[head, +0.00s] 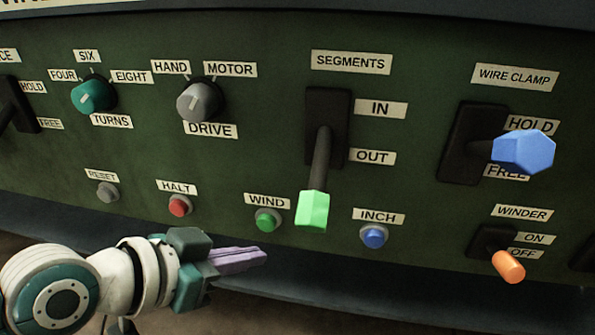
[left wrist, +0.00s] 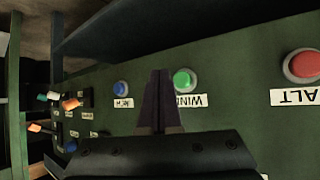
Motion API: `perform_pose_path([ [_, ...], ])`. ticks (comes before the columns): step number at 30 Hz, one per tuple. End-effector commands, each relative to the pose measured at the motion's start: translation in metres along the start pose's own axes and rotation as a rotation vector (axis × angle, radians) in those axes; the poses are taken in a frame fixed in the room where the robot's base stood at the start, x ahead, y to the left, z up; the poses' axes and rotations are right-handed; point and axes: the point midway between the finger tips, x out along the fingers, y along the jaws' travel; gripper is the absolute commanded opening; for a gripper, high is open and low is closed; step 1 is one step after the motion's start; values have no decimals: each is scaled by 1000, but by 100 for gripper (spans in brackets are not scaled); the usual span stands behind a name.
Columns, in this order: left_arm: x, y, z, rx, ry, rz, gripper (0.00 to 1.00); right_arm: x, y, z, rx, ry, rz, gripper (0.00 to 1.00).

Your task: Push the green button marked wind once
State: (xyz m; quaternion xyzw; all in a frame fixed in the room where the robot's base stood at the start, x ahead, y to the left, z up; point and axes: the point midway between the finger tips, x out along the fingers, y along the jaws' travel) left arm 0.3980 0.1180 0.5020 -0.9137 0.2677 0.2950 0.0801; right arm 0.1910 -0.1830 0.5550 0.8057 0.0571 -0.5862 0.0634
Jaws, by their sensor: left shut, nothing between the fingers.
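The green wind button (head: 267,221) is a small round button in a grey collar, under a white label reading WIND, on the dark green panel. It also shows in the left wrist view (left wrist: 184,81), just right of the fingertips. My left gripper (head: 264,256) is shut and empty, its purple-grey fingers just below the wind button in the head view. In the left wrist view the closed fingers (left wrist: 160,72) point between the blue and green buttons and partly cover the WIND label. I cannot tell whether they touch the panel. My right gripper is not in view.
The blue inch button (head: 374,236) is to the right, the red halt button (head: 179,206) to the left. The segments lever (head: 314,207), with a green handle, sticks out just above and right of the wind button. The orange winder switch (head: 508,267) is farther right.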

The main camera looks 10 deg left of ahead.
Motion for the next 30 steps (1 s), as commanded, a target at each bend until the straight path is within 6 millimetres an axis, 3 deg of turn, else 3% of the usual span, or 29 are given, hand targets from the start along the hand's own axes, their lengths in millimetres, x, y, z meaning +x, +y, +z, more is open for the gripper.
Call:
perform_pose_path([
  [8, 18, -12, -11, 0, 1, 0, 0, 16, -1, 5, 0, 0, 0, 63],
  [30, 19, -13, -14, -1, -1, 0, 0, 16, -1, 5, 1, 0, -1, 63],
])
